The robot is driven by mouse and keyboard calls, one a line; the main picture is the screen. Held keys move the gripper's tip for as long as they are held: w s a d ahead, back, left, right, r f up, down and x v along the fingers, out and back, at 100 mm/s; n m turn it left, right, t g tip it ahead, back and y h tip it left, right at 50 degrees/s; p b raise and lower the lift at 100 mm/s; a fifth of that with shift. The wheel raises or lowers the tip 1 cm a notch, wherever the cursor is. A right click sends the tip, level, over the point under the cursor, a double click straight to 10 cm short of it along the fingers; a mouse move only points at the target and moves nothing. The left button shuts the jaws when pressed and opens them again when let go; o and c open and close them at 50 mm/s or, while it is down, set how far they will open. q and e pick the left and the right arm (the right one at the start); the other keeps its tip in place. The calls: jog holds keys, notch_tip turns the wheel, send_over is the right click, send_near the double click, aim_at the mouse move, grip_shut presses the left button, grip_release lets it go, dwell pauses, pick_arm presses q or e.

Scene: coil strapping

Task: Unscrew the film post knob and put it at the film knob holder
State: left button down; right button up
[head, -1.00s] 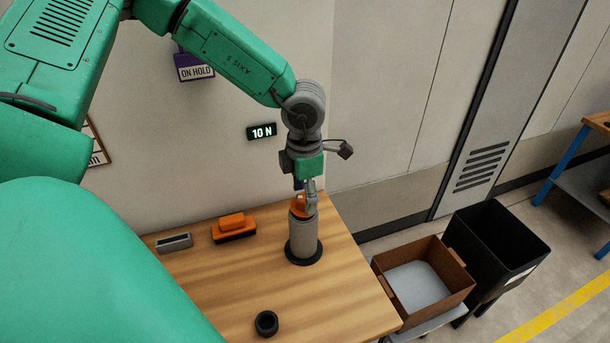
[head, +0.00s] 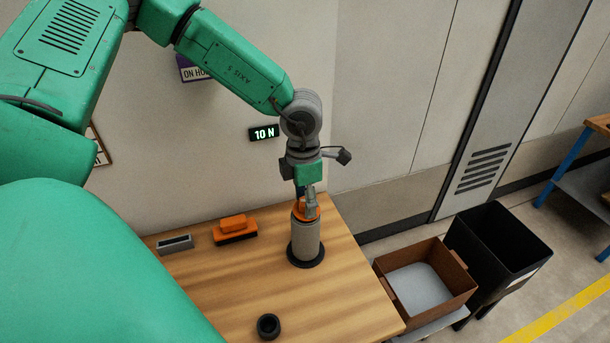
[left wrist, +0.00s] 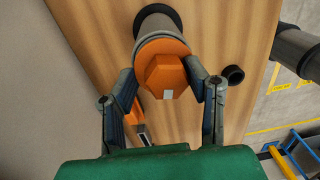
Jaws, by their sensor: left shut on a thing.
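The film post knob (head: 300,212) is orange and sits on top of the grey upright post (head: 306,240) with a dark round base. In the left wrist view the knob (left wrist: 165,72) is six-sided with a small pale mark. My left gripper (head: 307,203) points down from above and is shut on the knob, one finger on each side. A small dark round cup (head: 268,326), perhaps the film knob holder, stands at the table's front; it also shows in the left wrist view (left wrist: 234,74). My right gripper is not seen.
The wooden table (head: 230,285) has free room between post and cup. An orange block-like tool (head: 234,230) and a grey slotted block (head: 175,243) lie at its back left. A brown box (head: 440,262) and a black bin (head: 497,250) stand to the right.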

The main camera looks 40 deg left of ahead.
pick_arm(q)
jog(key=shift+s+d+h, duration=0.2)
jog(key=shift+h, duration=0.2)
jog(key=shift+d, duration=0.15)
jog(key=n, duration=0.3)
jog(key=shift+s+a, duration=0.1)
jog(key=shift+a, duration=0.2)
jog(key=n, duration=0.5)
jog(key=shift+d+t, duration=0.15)
jog(key=shift+t, duration=0.25)
